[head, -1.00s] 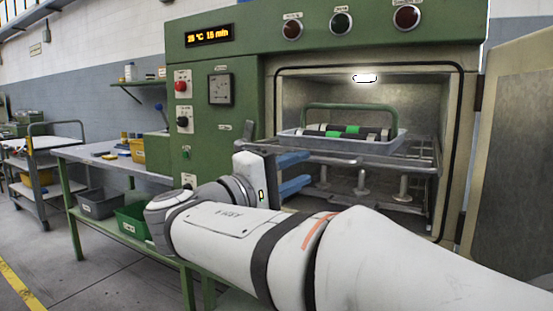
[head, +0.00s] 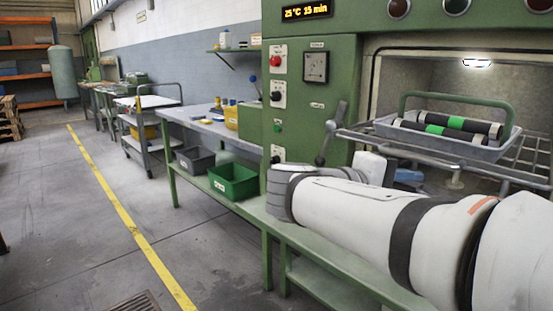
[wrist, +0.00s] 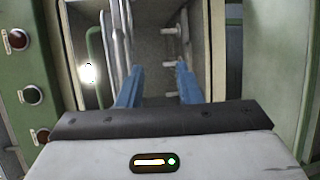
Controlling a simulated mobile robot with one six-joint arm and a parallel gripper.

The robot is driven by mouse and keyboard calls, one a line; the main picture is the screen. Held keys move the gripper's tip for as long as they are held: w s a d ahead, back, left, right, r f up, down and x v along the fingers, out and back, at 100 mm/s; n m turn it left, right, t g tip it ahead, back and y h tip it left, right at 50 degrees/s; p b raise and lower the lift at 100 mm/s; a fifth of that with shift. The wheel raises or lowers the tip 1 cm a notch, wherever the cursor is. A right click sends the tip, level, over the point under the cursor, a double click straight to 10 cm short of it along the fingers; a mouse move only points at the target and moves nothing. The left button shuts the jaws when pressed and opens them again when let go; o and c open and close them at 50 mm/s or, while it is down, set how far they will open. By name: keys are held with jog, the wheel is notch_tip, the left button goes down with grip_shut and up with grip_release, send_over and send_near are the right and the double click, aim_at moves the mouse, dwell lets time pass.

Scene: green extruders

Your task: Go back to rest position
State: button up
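My gripper (wrist: 158,85) shows in the wrist view as two blue fingers, spread apart with nothing between them. In the head view, it is mostly hidden behind my white arm; a bit of blue finger (head: 408,175) shows below and left of the tray. The grey tray (head: 465,146) with a green handle (head: 452,98) sits on the wire rack inside the open green oven (head: 330,110). It holds dark cylinders with green bands (head: 438,130). The gripper is apart from the tray. The wrist view faces the oven's opening, with the green handle (wrist: 94,55) at the left.
A green bench (head: 240,215) with a green bin (head: 234,181) and a grey bin (head: 195,160) stands left of the oven. A cart (head: 148,102) stands further back. The floor (head: 70,220) at the left is clear, with a yellow line.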

jog(key=s+f+g+y+p, duration=0.25)
jog(key=s+y+p, duration=0.45)
jog(key=p, duration=0.6)
jog(key=s+a+r+m+y+p, duration=0.3)
jog(key=a+y+p, duration=0.4)
jog(key=p, duration=0.4)
jog(key=shift+a+r+m+y+p, duration=0.25)
jog(key=shift+r+m+y+p, duration=0.15)
jog(key=shift+m+y, duration=0.25)
